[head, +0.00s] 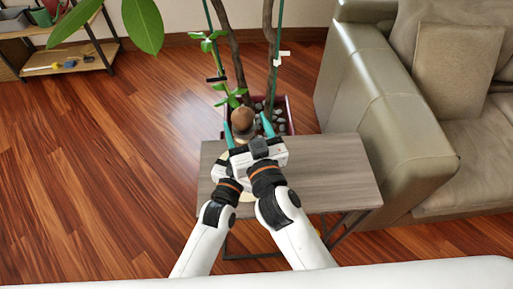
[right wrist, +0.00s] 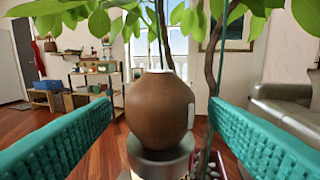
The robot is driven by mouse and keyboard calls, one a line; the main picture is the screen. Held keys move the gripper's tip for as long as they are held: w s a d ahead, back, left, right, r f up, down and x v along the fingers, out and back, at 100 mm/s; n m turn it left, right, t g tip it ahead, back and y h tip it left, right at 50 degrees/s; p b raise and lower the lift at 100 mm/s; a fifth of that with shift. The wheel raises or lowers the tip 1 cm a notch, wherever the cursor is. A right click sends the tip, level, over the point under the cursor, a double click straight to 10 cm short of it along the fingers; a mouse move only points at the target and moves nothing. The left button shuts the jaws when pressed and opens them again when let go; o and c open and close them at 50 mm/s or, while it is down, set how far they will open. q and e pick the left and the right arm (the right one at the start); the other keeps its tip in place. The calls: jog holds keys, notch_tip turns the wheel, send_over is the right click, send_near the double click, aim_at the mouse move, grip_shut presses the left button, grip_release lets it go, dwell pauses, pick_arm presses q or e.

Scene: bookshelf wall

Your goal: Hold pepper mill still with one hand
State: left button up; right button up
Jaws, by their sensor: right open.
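The pepper mill (head: 242,120) stands near the back left of the small wooden table, with its round brown top showing. In the right wrist view its brown top (right wrist: 160,108) sits upright on a grey collar, and its lower body is mostly out of sight. My right gripper (head: 248,131) is open, with one teal finger on each side of the mill. In the right wrist view gaps show between both fingers and the brown top. My left gripper (head: 226,165) is low beside and partly under the right one; its fingers are hidden, so its hold on the mill cannot be told.
The grey-brown table (head: 335,175) has bare room to the right. A potted plant with a dark red planter (head: 288,104) stands right behind it. A leather sofa (head: 385,120) is to the right. A low shelf (head: 68,66) is at the back left. Floor is clear left.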

jog(key=v, duration=0.9)
jog(key=shift+s, duration=0.1)
jog(key=w+a+r+n+y, duration=0.1)
jog(key=w+n+y, duration=0.1)
jog(key=y, duration=0.1)
jog(key=w+a+r+n+y, duration=0.1)
jog(key=w+n+y, duration=0.1)
jog(key=n+y, duration=0.1)
jog(key=w+a+r+n+y, duration=0.1)
jog(key=w+a+n+y, duration=0.1)
jog(key=n+y, duration=0.1)
jog(key=shift+w+r+g, duration=0.15)
jog(key=shift+w+g, duration=0.05)
jog(key=shift+g, duration=0.2)
jog(key=w+d+r+n+g+y, duration=0.3)
jog(key=w+r+n+g+y, duration=0.3)
jog(key=w, duration=0.3)
jog(key=w+d+f+n+g+h, duration=0.25)
jog(key=d+n+g, duration=0.4)
jog(key=n, duration=0.85)
jog(key=m+g, duration=0.9)
jog(key=m, duration=0.2)
send_near(238, 128)
jog(key=shift+y, duration=0.25)
jog(key=x, duration=0.2)
jog(key=w+x, duration=0.1)
jog(key=x, duration=0.5)
jog(key=shift+w+a, duration=0.3)
jog(key=shift+w, duration=0.05)
jog(key=shift+c, duration=0.6)
